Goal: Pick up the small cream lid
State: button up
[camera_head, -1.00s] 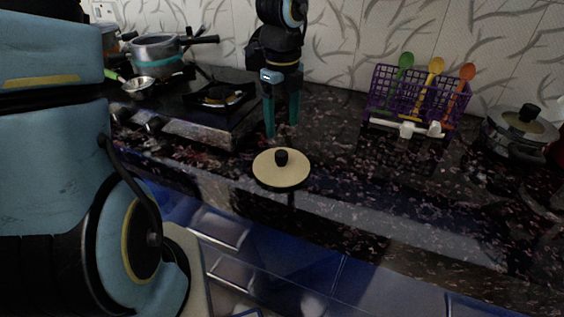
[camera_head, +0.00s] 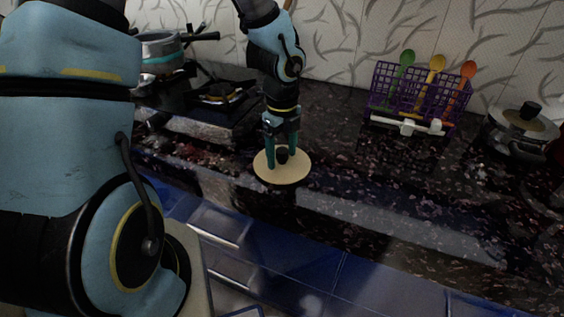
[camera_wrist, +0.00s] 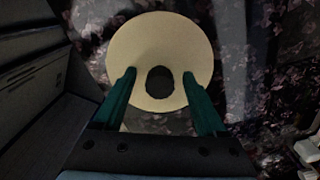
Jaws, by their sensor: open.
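The small cream lid (camera_head: 283,178) is a round disc with a black knob (camera_head: 281,156). It lies flat on the dark speckled counter near its front edge. My gripper (camera_head: 282,162) is above the lid, fingers pointing down, one on each side of the knob. In the wrist view the lid (camera_wrist: 160,38) fills the upper middle, and the knob (camera_wrist: 160,82) sits between the open green fingers of my gripper (camera_wrist: 160,75). The fingers are apart from the knob, with a gap on each side. Whether the fingertips touch the lid's surface cannot be told.
A stove (camera_head: 215,132) with a pot (camera_head: 163,48) is at the left back. A purple basket (camera_head: 414,93) with green, yellow and orange spoons stands at the back right. A lidded steel pot (camera_head: 517,135) is at the far right. The counter right of the lid is clear.

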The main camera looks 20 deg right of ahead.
grip_shut()
dwell(0.5)
